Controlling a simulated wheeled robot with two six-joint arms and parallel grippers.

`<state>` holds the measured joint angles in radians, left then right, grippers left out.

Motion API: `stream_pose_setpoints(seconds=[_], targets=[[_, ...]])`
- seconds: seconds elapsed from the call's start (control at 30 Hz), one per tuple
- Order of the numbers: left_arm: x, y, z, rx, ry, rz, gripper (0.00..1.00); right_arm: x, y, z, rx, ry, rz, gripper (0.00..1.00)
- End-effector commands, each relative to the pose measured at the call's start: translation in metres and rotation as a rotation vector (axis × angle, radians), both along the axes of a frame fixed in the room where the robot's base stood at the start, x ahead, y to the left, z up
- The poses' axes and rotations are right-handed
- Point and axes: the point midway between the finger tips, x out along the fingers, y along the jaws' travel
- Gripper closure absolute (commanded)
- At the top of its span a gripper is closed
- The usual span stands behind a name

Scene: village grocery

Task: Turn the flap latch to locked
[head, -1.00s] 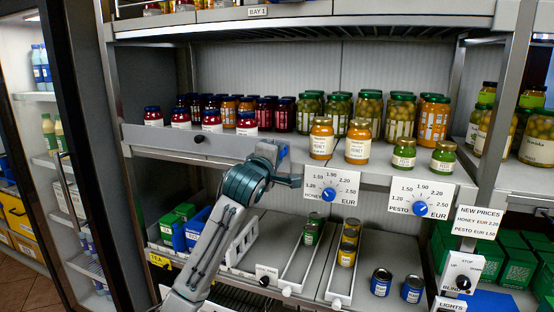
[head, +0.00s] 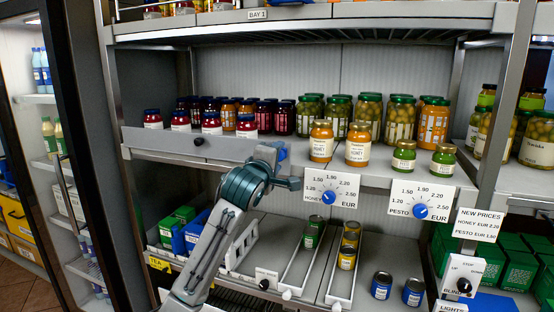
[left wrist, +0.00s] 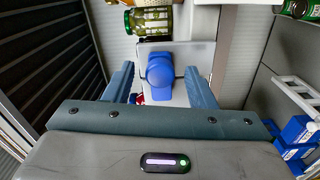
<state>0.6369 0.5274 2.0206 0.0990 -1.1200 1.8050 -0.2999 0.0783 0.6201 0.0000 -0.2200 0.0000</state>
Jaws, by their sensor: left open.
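A blue latch knob (left wrist: 160,70) sits on a pale plate in the left wrist view, between my gripper's two fingers. I cannot tell whether the fingers touch it. A little blue (head: 282,153) shows behind my gripper in the head view; the rest is hidden by it. My left gripper (head: 286,168) is open in front of the shelf's front edge, right of the grey flap (head: 165,143) with its black knob (head: 198,141). The left wrist view shows the open fingers (left wrist: 160,88) on either side of the blue knob. My right gripper is not in view.
Honey jars (head: 321,141) and pesto jars (head: 404,156) stand on the shelf right of my gripper. The honey dial (head: 329,197) is just right of the fingers, the pesto dial (head: 420,211) further right. Tins and racks (head: 300,255) fill the shelf below.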

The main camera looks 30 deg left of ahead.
Motion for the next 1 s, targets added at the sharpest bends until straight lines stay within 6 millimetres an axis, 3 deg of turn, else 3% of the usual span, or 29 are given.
stream_pose_setpoints(seconds=[0.5,0.7,1.0], targets=[[-0.088,-0.021,-0.002,0.002,-0.002,0.001,0.49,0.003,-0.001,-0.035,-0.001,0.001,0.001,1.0],[-0.1,-0.024,-0.001,0.001,0.0,-0.001,0.49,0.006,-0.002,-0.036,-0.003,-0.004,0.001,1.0],[-0.1,-0.024,-0.001,0.0,0.0,-0.001,0.49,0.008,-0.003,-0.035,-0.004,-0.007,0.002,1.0]])
